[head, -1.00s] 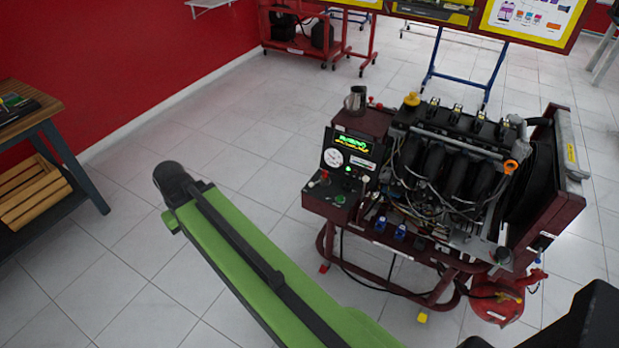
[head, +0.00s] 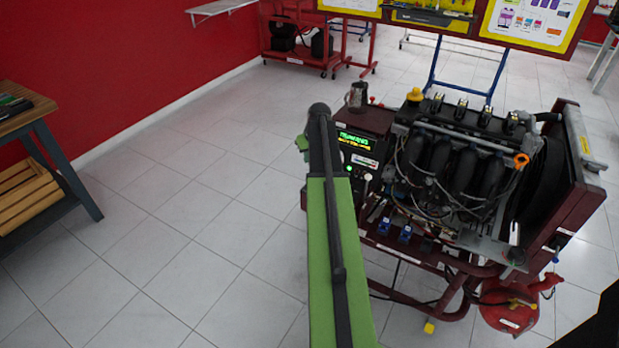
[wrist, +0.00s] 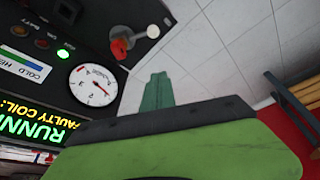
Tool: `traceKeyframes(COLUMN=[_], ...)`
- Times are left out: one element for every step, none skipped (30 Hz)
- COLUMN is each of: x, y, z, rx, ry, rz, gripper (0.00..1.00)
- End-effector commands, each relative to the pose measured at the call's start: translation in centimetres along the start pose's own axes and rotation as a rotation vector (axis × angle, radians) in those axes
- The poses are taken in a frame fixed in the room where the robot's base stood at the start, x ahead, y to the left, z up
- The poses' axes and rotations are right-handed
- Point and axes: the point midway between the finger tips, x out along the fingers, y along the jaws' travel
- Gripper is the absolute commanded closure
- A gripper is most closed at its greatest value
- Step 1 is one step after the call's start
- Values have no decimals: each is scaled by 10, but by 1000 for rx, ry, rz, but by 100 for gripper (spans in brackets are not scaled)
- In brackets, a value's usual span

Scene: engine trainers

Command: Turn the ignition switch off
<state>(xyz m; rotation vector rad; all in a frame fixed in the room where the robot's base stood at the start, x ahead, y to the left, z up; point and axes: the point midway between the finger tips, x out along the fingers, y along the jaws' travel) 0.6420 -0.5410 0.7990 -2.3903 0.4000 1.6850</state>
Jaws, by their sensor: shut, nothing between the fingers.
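The control panel of the engine trainer shows in the wrist view, seen at a steep tilt. I cannot tell for sure which is the ignition switch. The lit display (wrist: 42,122) reads "RUNNING" and "FAULTY COIL". My gripper (wrist: 156,92) is shut and empty, apart from both controls, below them in the picture. In the head view my arm hides much of the panel (head: 355,142).
A round white gauge (wrist: 93,85) and a lit green lamp (wrist: 62,54) are on the panel. The engine (head: 455,160) stands right of my arm, with a red tank (head: 508,305) below. A wooden-topped table (head: 30,115) is at left. The floor between is clear.

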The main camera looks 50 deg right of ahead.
Motion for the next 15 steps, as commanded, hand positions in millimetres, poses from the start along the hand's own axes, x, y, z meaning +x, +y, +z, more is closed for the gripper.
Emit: traceKeyframes(x=[2, 3, 5, 8, 11, 16, 21, 26, 33, 39, 45, 54, 61, 68, 77], y=[0, 0, 0, 0, 0, 0, 0, 0, 0, 0, 0, 0, 0, 0, 0], z=[0, 0, 0, 1, 1, 1, 1, 2, 2, 2, 2, 2, 3, 3, 3], rx=[0, 0, 0, 0, 0, 0, 0, 0, 1, 1, 1, 1, 1, 1, 1], ry=[0, 0, 0, 0, 0, -1, -1, -1, -1, -1, -1, -1, -1, -1, -1], rz=[0, 0, 0, 0, 0, 0, 0, 0, 0, 0, 0, 0, 0, 0, 0], gripper=[100, 100, 100, 100, 100, 100, 100, 100, 100, 100, 100, 100, 100, 100, 100])
